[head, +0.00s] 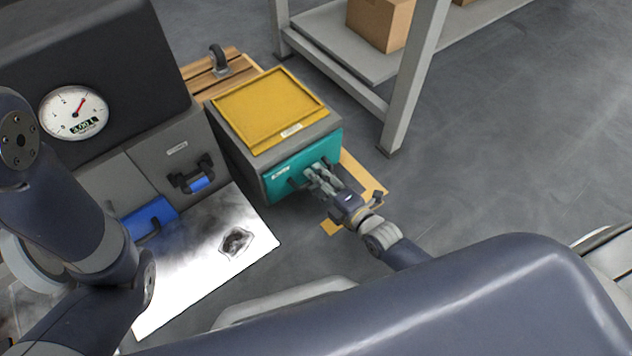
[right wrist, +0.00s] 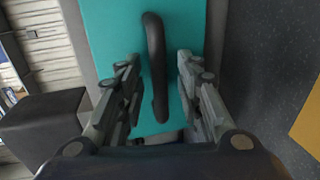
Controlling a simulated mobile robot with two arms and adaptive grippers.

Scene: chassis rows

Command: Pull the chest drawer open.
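The chest (head: 247,149) is a grey box with a yellow tray-like top (head: 268,105). Its teal drawer front (head: 279,187) looks flush with the body; it fills the middle of the right wrist view (right wrist: 105,35). The dark bar handle (right wrist: 155,65) stands out from the teal front. My right gripper (head: 318,174) is at the drawer front. In the right wrist view its fingers (right wrist: 157,70) are open, one on each side of the handle, with a gap on both sides. My left arm shows at the left, but its gripper is out of view.
A grey machine with a dial gauge (head: 74,112) and a blue-gripped handle (head: 198,183) stands left of the chest. A wooden pallet (head: 228,75) lies behind. A metal rack (head: 408,75) with a cardboard box (head: 378,22) stands at back right. Floor at right is clear.

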